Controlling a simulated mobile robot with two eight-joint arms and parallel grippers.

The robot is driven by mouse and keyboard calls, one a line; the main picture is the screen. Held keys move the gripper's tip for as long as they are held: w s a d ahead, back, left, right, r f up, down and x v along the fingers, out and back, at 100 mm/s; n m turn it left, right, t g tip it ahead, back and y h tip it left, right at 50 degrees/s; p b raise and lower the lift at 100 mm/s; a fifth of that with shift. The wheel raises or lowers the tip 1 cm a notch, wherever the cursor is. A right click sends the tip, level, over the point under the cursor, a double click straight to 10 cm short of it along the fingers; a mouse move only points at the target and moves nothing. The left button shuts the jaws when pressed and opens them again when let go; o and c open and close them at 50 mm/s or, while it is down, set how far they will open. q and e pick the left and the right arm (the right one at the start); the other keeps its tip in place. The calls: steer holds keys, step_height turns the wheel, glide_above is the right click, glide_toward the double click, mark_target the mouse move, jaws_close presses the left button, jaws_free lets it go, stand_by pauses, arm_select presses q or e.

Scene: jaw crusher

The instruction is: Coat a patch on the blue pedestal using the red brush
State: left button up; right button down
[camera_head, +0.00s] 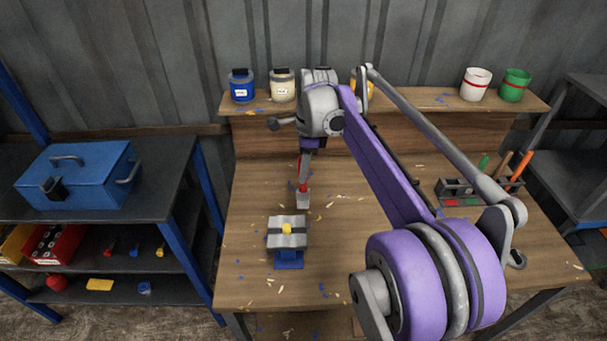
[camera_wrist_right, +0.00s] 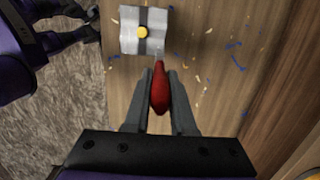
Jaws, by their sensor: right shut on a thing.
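The red brush (camera_head: 303,186) points down above the workbench in the head view, its pale tip lowest. In the right wrist view the red brush (camera_wrist_right: 160,92) sits between the fingers of my right gripper (camera_wrist_right: 161,98), which is shut on it. The blue pedestal (camera_head: 289,260) stands near the bench's front left. A grey block (camera_head: 287,239) with a dark band and yellow knob lies over it and hides its top. The block (camera_wrist_right: 130,28) also shows just ahead of the brush in the wrist view. I cannot tell whether the tip touches anything. My left gripper is not identifiable.
The workbench (camera_head: 340,235) has scattered chips. A blue jar (camera_head: 241,87), a cream jar (camera_head: 283,87), a white pot (camera_head: 475,84) and a green pot (camera_head: 515,86) stand on the back shelf. A tool rack (camera_head: 455,190) is right; a blue toolbox (camera_head: 85,180) is left.

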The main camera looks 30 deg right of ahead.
steer(key=shift+s+n, duration=0.15)
steer(key=shift+n, duration=0.55)
steer(key=n, duration=0.4)
steer(key=shift+n+g, duration=0.3)
steer(key=shift+g, duration=0.1)
steer(key=n, duration=0.8)
steer(key=shift+g, duration=0.4)
steer(key=n, duration=0.4)
